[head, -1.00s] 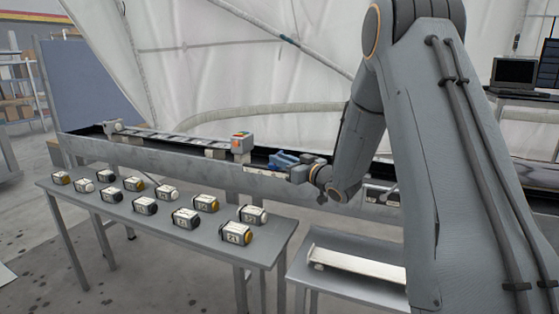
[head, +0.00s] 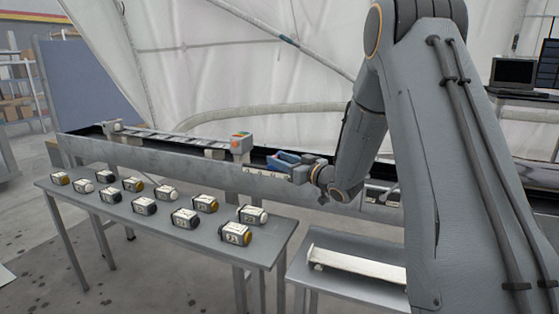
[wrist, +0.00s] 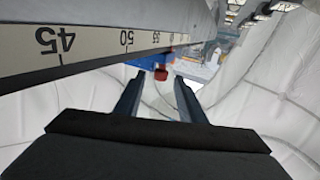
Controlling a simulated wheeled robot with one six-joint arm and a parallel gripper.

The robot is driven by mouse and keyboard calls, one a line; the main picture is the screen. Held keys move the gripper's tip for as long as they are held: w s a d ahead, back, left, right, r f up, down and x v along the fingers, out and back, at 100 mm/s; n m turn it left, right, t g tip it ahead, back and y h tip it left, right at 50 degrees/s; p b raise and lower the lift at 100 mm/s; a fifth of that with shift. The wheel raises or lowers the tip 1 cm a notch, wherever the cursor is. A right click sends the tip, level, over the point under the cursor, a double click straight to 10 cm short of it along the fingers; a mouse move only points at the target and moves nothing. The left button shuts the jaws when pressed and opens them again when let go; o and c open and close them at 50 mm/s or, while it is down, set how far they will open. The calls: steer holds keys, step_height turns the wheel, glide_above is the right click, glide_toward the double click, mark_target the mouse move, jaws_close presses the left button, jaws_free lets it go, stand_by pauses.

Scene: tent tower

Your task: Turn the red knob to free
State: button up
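The red knob (wrist: 160,75) is small in the wrist view, on the underside of a blue part (wrist: 153,58) beside a numbered scale. It shows between and beyond the fingertips of my gripper (wrist: 160,80). The fingers are apart, with nothing seen between them but the view of the knob; I cannot tell how near the tips are. In the head view my gripper (head: 302,168) is at the long grey rail, beside the blue part (head: 284,158). The knob is not clear in the head view.
The scale strip (wrist: 105,47) runs close along the upper left of the wrist view. In the head view a grey table (head: 190,245) in front holds several numbered black-and-white blocks. An orange-and-green box (head: 241,142) sits on the rail. A low bench (head: 345,292) stands at right.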

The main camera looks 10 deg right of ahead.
steer(key=v, duration=0.7)
